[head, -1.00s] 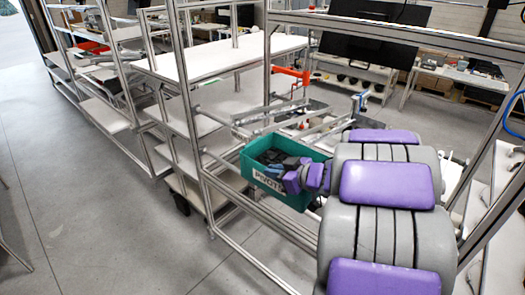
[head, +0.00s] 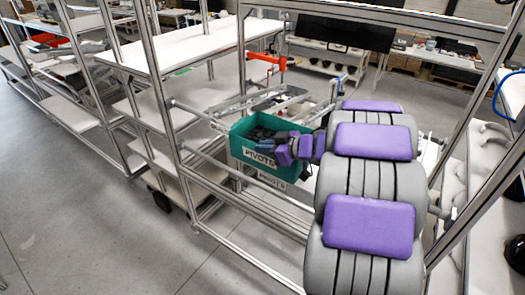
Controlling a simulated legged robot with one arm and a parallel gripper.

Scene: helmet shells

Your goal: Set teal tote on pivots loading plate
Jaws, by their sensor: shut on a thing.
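The teal tote (head: 238,144) is an open box with a white PIVOTS label on its front and dark parts inside. It is at the rack's rails, in the middle of the head view. My gripper (head: 290,150), with purple pads, is shut on the tote's right side; my arm hides part of that side.
An aluminium-framed rack with white shelves (head: 190,45) stands to the left. Metal rails (head: 205,118) run beside the tote, with an orange part (head: 266,58) behind. A rack post (head: 475,120) stands to the right of my arm. The grey floor (head: 60,215) at left is clear.

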